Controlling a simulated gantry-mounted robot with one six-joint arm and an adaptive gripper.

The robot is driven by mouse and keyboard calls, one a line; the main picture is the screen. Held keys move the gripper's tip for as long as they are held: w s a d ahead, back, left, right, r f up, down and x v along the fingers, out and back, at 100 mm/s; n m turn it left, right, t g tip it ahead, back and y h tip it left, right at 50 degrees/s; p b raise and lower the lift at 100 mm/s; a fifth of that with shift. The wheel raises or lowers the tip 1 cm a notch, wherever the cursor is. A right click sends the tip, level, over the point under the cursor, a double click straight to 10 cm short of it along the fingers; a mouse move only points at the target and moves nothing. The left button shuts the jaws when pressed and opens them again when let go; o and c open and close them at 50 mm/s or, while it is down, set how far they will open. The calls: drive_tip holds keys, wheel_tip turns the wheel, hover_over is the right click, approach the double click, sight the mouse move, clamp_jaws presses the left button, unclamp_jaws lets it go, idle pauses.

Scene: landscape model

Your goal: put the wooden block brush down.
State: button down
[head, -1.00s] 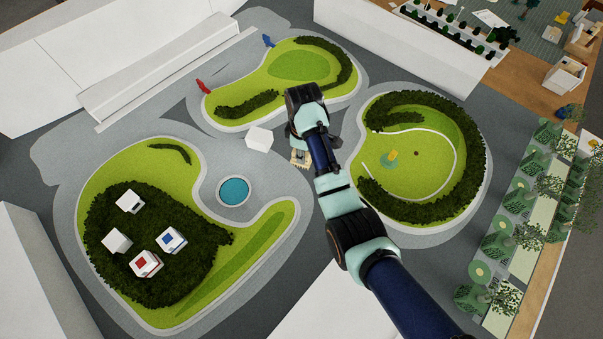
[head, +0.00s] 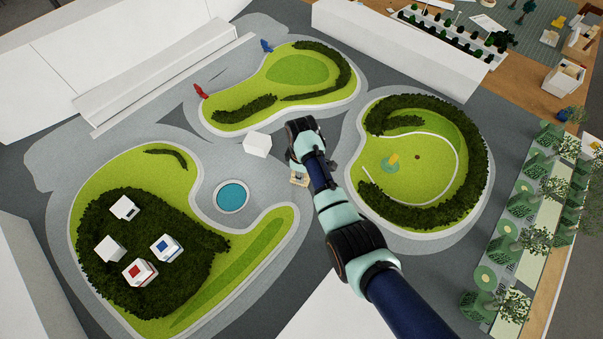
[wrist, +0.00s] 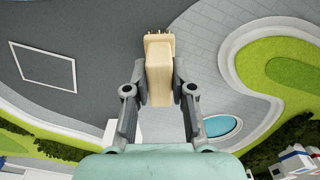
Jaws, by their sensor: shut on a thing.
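The wooden block brush (wrist: 159,75) is a pale wood block with short bristle tufts at its far end. In the wrist view my gripper (wrist: 160,85) is shut on it, one finger on each side. In the head view the brush (head: 299,177) shows only in part, beside my wrist, over the grey paving between the green islands. My arm hides the rest of it and most of the gripper. I cannot tell how high the brush is above the paving.
A white cube (head: 257,145) stands just left of the brush. A round blue pond (head: 232,196) lies lower left. Green islands with dark hedges surround the spot, one holding a yellow-and-teal piece (head: 390,163). Grey paving (head: 190,150) is open to the left.

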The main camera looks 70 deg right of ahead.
drive_tip(key=c, duration=1)
unclamp_jaws()
drive_tip(key=shift+f, duration=0.1)
wheel_tip(320, 180, up, 12)
drive_tip(key=p, duration=0.3)
drive_tip(key=shift+r, duration=0.2)
